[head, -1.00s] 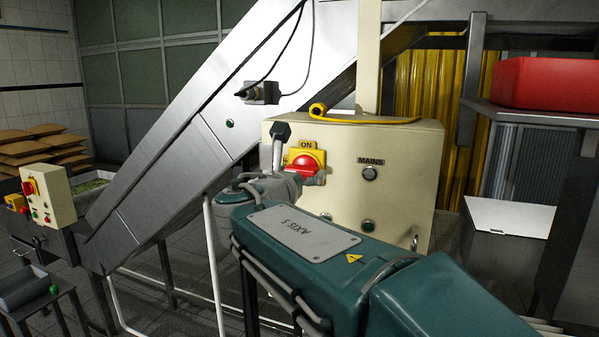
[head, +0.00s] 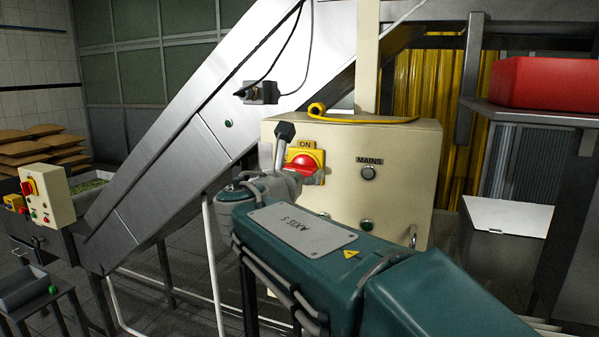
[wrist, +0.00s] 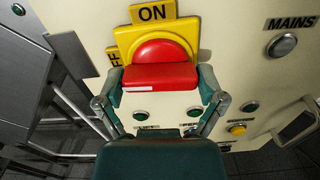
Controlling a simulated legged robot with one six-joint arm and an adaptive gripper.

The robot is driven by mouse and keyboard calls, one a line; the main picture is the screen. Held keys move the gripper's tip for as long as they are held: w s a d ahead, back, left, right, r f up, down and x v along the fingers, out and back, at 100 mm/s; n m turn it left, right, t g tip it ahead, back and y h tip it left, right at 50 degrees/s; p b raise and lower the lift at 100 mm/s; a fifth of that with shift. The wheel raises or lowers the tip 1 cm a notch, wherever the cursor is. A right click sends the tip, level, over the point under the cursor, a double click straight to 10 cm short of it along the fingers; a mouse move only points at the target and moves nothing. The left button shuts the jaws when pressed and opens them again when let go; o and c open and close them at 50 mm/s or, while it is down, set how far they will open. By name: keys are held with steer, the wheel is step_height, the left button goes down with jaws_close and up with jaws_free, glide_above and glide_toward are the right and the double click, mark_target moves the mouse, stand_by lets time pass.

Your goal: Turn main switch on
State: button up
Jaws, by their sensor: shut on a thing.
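The main switch is a red rotary knob (wrist: 160,53) on a yellow plate (wrist: 190,32) on a cream cabinet. The plate reads ON at the top, with a partly hidden label at its left. The knob's grip bar (wrist: 160,75) lies about level in the wrist view, with a white mark on its left half. My gripper (wrist: 162,88) is shut on the bar, one finger at each end. In the head view the red knob (head: 302,166) shows just beyond my wrist, which hides its lower part and the fingers.
The cream cabinet (head: 405,165) also carries a MAINS lamp (head: 369,173), unlit, and green buttons. A yellow hose (head: 370,119) lies on its top. A sloped metal conveyor (head: 190,150) stands at left, a red bin (head: 545,82) at right.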

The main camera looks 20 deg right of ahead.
steer(key=m, duration=0.3)
steer(key=shift+m, duration=0.4)
steer(key=m, duration=0.4)
steer(key=shift+m, duration=0.3)
steer(key=m, duration=0.4)
steer(key=shift+m, duration=0.3)
steer(key=shift+w+f+m, duration=0.1)
steer(key=shift+f+m, duration=0.05)
steer(key=shift+m, duration=1.75)
steer(key=o, duration=0.8)
